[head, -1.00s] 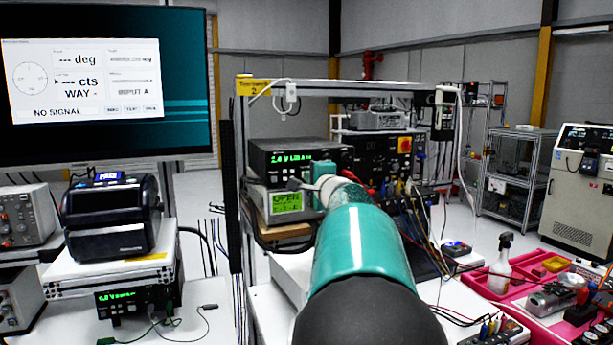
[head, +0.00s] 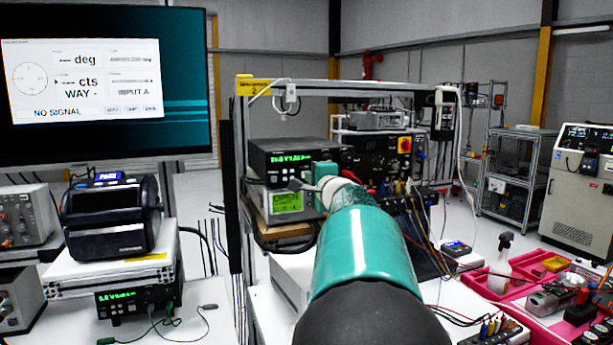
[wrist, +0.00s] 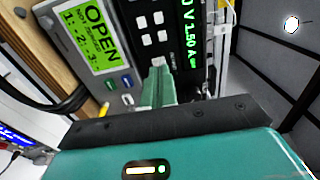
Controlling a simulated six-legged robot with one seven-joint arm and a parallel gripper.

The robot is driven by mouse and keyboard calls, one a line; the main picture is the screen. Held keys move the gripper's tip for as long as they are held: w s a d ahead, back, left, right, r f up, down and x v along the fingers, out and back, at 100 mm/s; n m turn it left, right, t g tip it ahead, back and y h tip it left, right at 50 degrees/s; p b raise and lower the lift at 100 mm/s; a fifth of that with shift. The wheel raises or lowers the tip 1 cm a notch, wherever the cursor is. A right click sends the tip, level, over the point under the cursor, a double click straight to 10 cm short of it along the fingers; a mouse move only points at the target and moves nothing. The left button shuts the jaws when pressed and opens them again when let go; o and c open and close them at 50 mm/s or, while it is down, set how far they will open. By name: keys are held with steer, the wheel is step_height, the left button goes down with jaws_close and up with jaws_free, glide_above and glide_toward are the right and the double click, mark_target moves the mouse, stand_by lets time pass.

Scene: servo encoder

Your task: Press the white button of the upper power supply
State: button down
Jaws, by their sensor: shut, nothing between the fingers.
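The upper power supply (head: 290,158) is a black box with a green digit display, on the bench shelf. In the wrist view its panel (wrist: 187,40) appears turned on its side. Several small white square buttons (wrist: 162,35) show beside the digits. My gripper (wrist: 158,63) is shut and empty. Its fingertips point at the panel, close to the white buttons, and the space between tip and panel is too small to judge. In the head view my gripper (head: 298,184) reaches the front of the stack, and my arm hides part of it.
A device with a green "OPEN" screen (wrist: 92,38) sits directly below the upper power supply. Another power supply (head: 125,300) stands at lower left under a printer (head: 110,218). Colored cables (head: 415,220) hang to the right of my arm. A pink tray (head: 480,285) lies at right.

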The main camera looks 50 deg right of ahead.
steer(key=shift+s+a, duration=0.15)
steer(key=shift+s, duration=0.1)
steer(key=v, duration=0.7)
steer(key=shift+s, duration=0.2)
stand_by(0.4)
steer(key=shift+a, duration=0.15)
